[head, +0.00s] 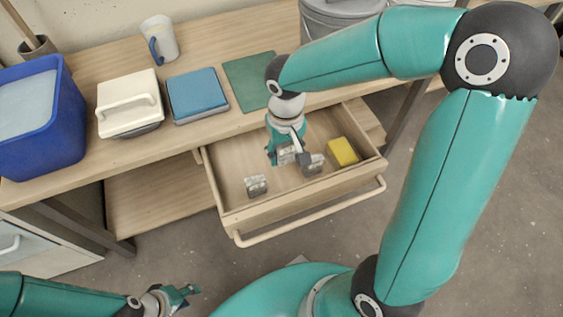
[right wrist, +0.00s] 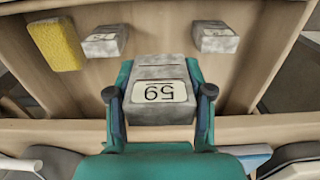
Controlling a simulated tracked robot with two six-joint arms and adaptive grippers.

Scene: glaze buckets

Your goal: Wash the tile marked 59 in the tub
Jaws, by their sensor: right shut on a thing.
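The grey tile marked 59 (right wrist: 158,70) is between the fingers of my right gripper (right wrist: 160,97), its label facing the wrist camera. In the head view my right gripper (head: 293,158) is shut on this tile (head: 286,154) over the open drawer. The arm comes down from above, and part of the tile is hidden by the fingers. The blue tub (head: 45,140), with a pale surface inside, stands at the far left of the bench. My left gripper (head: 181,297) is empty and open, low at the bottom left, away from the bench.
The drawer (head: 235,190) also holds two other grey tiles (head: 256,185) (head: 312,164) and a yellow sponge (head: 342,152). On the bench are a white-handled block (head: 128,95), a blue pad (head: 197,95), a green mat (head: 247,85) and a mug (head: 162,38).

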